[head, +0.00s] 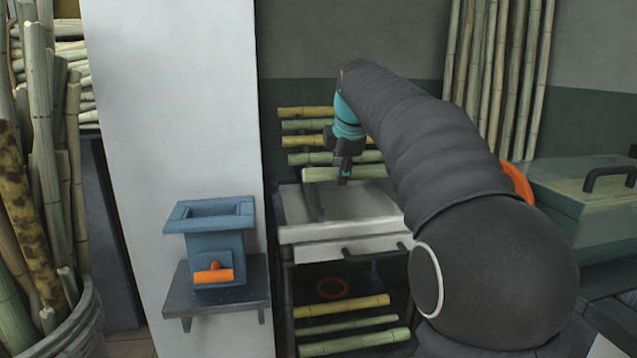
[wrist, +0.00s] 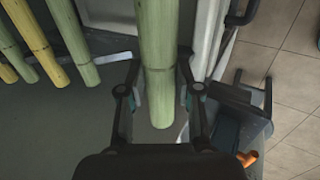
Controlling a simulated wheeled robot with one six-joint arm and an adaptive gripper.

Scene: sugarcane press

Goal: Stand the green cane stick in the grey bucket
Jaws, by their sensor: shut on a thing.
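The green cane stick (head: 318,174) lies level in the head view, in front of the rack above the pale tray. My gripper (head: 344,172) is shut on it from above. In the wrist view the stick (wrist: 158,60) runs between the two fingers of my gripper (wrist: 161,100), and its near end shows just past them. A large round grey container (head: 85,325), crowded with upright canes, is cut off at the left edge of the head view. I cannot tell whether it is the grey bucket, and no other bucket shows clearly.
A blue hopper (head: 208,250) with an orange handle stands on a dark wall shelf (head: 255,285), left of the pale tray (head: 345,233). More canes lie on the rack beside the held stick and below the tray. A green chest (head: 575,200) stands at right.

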